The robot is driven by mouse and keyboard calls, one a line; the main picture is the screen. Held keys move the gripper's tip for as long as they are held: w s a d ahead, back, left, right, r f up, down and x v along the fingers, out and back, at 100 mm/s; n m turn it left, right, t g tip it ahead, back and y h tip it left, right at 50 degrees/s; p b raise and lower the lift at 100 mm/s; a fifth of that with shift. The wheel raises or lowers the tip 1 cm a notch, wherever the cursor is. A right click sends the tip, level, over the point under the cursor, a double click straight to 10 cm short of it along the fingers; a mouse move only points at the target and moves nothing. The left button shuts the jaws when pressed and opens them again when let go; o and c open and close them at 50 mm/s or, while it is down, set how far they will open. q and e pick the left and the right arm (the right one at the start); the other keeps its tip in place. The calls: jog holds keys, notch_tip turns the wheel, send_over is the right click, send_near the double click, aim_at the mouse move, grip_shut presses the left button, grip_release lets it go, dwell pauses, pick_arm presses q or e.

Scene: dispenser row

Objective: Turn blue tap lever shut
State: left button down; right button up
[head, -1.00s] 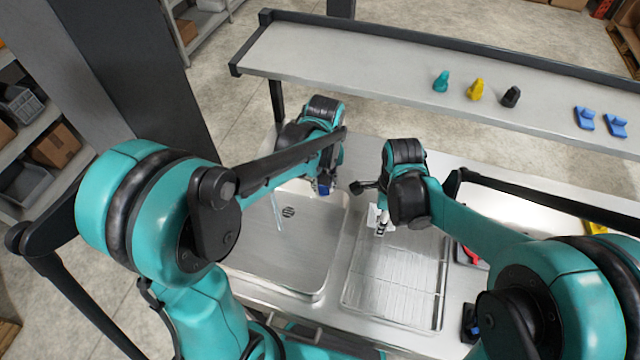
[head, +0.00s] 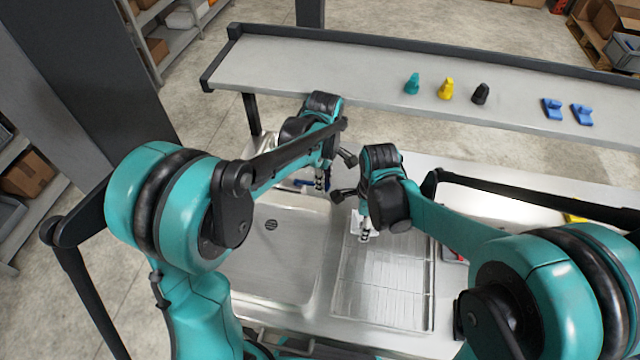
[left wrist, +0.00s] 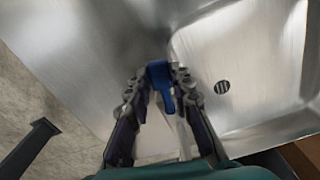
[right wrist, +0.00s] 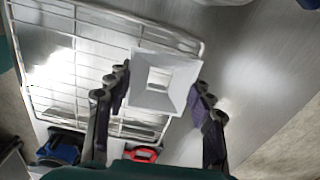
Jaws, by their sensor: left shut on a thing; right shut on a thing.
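The blue tap lever (left wrist: 160,78) lies between the fingertips of my left gripper (left wrist: 158,88) in the left wrist view. The gripper is shut on it. In the head view the left gripper (head: 321,182) is at the back edge of the sink, with the blue lever (head: 300,183) showing beside it; much of the tap is hidden by my arm. My right gripper (right wrist: 160,88) is shut on a white square, hollow cup-like piece (right wrist: 176,97). In the head view this gripper (head: 362,236) is over the wire rack.
The steel sink basin (head: 262,265) with a drain is left of the wire rack (head: 390,300). A raised shelf (head: 340,70) behind carries teal (head: 412,84), yellow (head: 446,89) and black pieces (head: 480,94) and two blue ones (head: 553,108). A red item (right wrist: 144,155) is near the rack.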

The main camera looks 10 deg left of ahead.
pick_arm(q)
jog(key=shift+w+d+n, duration=0.1)
jog(key=shift+w+n, duration=0.3)
jog(key=shift+n, duration=0.2)
jog(key=c, duration=1.3)
grip_release()
